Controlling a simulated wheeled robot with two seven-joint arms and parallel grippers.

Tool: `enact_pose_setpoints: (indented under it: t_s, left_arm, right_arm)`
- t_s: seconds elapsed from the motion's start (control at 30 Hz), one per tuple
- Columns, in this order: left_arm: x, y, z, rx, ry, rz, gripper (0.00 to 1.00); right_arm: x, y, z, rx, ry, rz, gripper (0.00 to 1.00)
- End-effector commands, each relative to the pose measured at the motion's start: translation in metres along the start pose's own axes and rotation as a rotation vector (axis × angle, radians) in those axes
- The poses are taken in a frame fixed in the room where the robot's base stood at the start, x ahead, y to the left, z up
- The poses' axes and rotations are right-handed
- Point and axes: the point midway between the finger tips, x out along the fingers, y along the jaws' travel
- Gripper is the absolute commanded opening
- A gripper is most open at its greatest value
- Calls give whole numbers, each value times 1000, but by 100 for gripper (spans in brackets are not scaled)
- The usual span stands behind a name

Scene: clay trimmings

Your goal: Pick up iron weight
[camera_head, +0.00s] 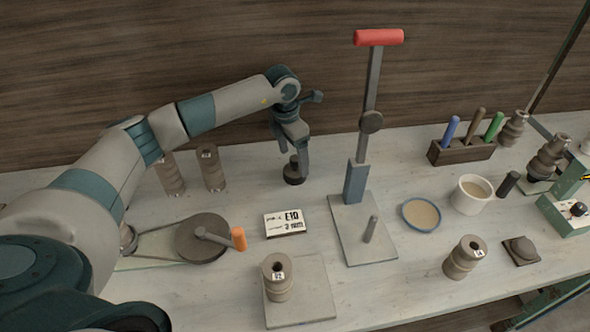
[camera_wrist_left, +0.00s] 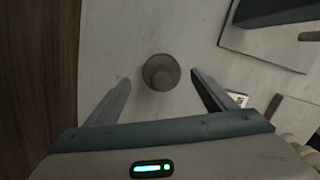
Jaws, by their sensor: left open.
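The iron weight (camera_head: 293,174) is a small dark round piece with a knob on top. It stands upright on the back part of the bench, below my left gripper (camera_head: 297,152). In the left wrist view the iron weight (camera_wrist_left: 160,72) shows from above, between and slightly beyond the two fingertips. My left gripper is open, with a finger on each side of the weight and visible gaps to both. I cannot tell how far the fingertips are above the bench. My right gripper is not in these views.
A press with a red handle (camera_head: 379,38) stands right of the weight. Two clay spools (camera_head: 211,168) stand to its left. A label card (camera_head: 284,223) and a crank wheel (camera_head: 202,237) lie nearer the front. A blue-rimmed dish (camera_head: 421,214) and white cup (camera_head: 472,195) are further right.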

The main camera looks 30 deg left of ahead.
Motion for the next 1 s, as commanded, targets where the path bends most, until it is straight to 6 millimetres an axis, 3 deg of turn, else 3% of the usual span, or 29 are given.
enact_pose_setpoints:
  t_s: [0.17, 0.4, 0.87, 1.0]
  left_arm:
    - [16, -4, -1, 0, 4, -1, 77]
    - [39, -3, 0, 0, 1, 0, 77]
    - [41, -3, 0, 0, 0, 1, 77]
    - [40, -3, 0, 0, 0, 1, 49]
  right_arm:
    - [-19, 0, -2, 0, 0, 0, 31]
    - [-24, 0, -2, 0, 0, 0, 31]
    - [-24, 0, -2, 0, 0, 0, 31]
    - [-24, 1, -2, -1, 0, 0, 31]
